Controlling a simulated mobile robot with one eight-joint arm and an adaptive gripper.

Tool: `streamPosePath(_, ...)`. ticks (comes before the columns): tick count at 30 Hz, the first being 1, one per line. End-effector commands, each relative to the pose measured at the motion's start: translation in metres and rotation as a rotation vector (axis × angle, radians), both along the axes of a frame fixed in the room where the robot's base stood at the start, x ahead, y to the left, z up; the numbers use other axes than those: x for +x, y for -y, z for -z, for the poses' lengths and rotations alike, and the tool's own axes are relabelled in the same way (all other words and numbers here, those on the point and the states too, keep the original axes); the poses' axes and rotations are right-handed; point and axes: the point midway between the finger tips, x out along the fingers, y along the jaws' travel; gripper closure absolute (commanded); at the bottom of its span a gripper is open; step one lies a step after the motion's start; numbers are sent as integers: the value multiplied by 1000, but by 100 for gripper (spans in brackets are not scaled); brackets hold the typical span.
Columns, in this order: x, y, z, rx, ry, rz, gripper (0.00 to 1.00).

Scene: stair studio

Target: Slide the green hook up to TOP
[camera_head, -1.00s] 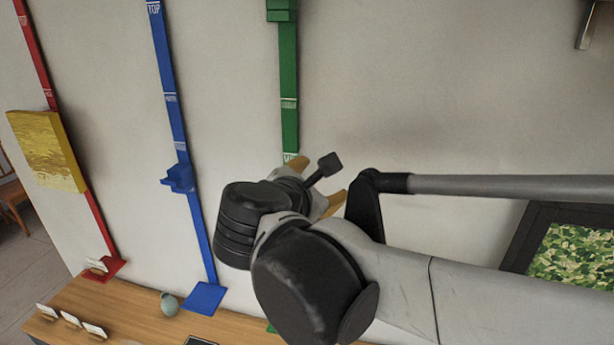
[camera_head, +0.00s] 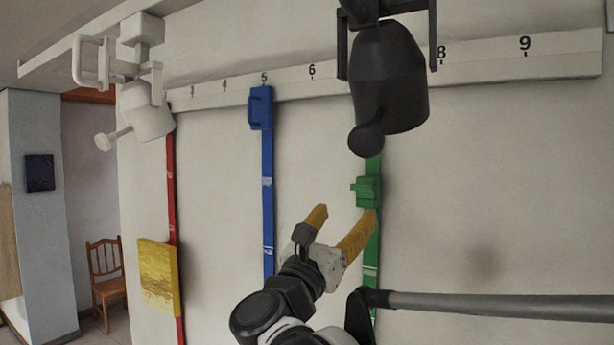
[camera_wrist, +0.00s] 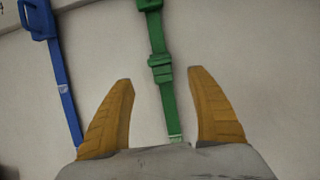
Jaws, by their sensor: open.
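The green hook (camera_head: 367,191) is a small stepped block on the green upright rail (camera_head: 371,262) on the wall. In the wrist view the hook (camera_wrist: 160,68) lies ahead, between and slightly beyond the fingertips. My gripper (camera_head: 342,217) is open, with two yellow fingers, just below and left of the hook in the head view. Nothing is held, and I cannot tell whether a finger touches the rail. A dark lamp hides the rail's upper end in the head view. The TOP label on this rail is not readable.
The dark lamp (camera_head: 388,80) hangs above the hook, with a white lamp (camera_head: 145,105) at left. A numbered white strip (camera_head: 470,72) crosses the wall. A blue rail (camera_head: 267,215) with a blue block (camera_head: 260,108) and a red rail (camera_head: 171,200) stand left.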

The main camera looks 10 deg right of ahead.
Motion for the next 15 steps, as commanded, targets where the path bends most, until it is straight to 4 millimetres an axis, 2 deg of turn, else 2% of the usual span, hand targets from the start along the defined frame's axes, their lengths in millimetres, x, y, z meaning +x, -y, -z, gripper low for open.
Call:
streamPosePath(5,14,10,-12,-23,7,9,33)
streamPosePath(15,63,46,-38,-20,6,9,33)
